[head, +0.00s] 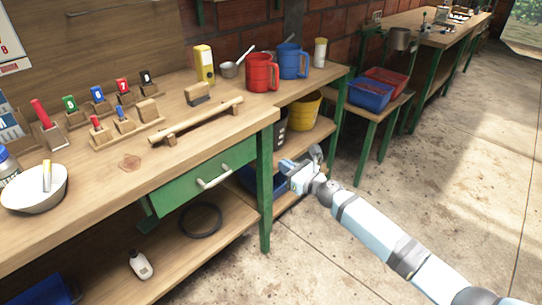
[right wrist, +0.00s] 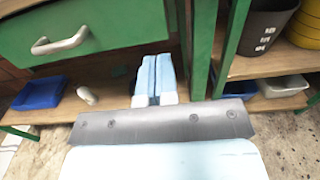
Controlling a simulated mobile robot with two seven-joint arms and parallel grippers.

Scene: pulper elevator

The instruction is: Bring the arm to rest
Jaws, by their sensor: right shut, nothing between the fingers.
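My right arm comes in from the lower right in the head view and reaches toward the green leg at the right end of the workbench. My right gripper (head: 290,167) is in front of the lower shelf, to the right of the green drawer (head: 205,181). In the right wrist view the two light blue fingers of the gripper (right wrist: 155,75) lie together with nothing between them. The drawer (right wrist: 100,33) with its pale handle shows at the upper left there, and the fingers point toward the bench front. My left gripper is not in view.
The wooden workbench (head: 95,195) carries mugs, numbered tags and a white bowl (head: 35,190). A lower side bench holds a blue bin (head: 370,95) and a red bin. A black ring (head: 201,220) and a white bottle (head: 140,265) are on the lower shelf. The concrete floor at right is clear.

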